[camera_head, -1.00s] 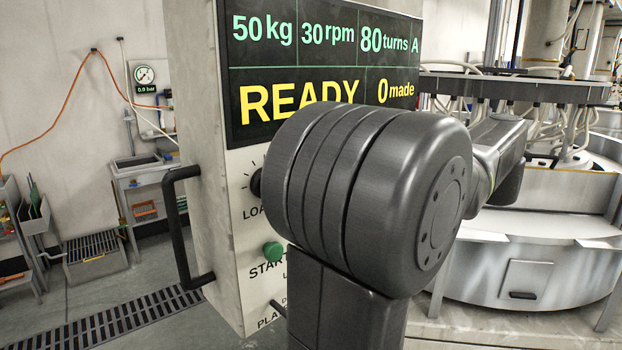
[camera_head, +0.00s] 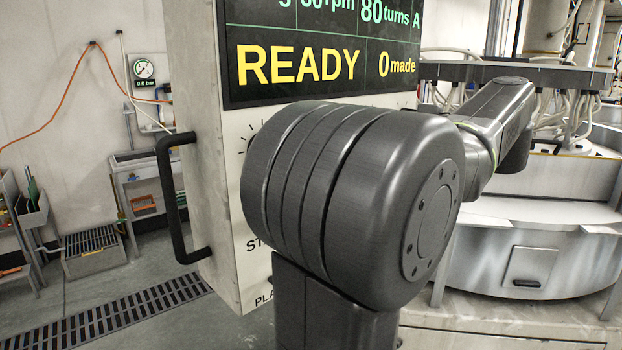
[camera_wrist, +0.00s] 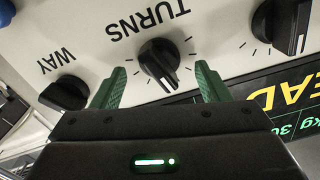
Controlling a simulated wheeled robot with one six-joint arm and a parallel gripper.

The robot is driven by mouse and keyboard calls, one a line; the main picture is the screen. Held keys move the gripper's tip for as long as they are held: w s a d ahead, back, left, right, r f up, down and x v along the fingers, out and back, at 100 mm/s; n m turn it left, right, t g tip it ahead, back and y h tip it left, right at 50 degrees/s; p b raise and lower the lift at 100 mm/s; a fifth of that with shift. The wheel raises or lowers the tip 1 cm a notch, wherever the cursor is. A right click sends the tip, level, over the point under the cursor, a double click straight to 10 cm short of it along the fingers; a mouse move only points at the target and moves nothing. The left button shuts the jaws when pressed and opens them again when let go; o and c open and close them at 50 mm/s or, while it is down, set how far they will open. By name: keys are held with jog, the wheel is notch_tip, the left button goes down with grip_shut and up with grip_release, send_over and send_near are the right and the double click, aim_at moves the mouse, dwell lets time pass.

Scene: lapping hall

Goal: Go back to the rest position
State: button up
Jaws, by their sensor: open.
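My gripper (camera_wrist: 160,85) shows in the wrist view, its two green fingers apart with nothing held between them. The black TURNS knob (camera_wrist: 160,60) lies beyond and between the fingertips; I cannot tell the exact gap, but neither finger appears to touch it. The control panel (camera_head: 205,120) stands in front of me in the head view, largely behind my arm. Its display (camera_head: 300,65) reads READY, 0 made and 80 turns. The gripper itself is not visible in the head view.
In the wrist view, the WAY knob (camera_wrist: 66,92) is at left and another black knob (camera_wrist: 283,24) at upper right. In the head view, a black handle (camera_head: 172,200) sticks out at the panel's left side. The round lapping machine (camera_head: 525,250) stands at right.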

jog(key=n, duration=0.5)
jog(key=shift+s+a, duration=0.1)
jog(key=shift+a, duration=0.05)
dwell(0.5)
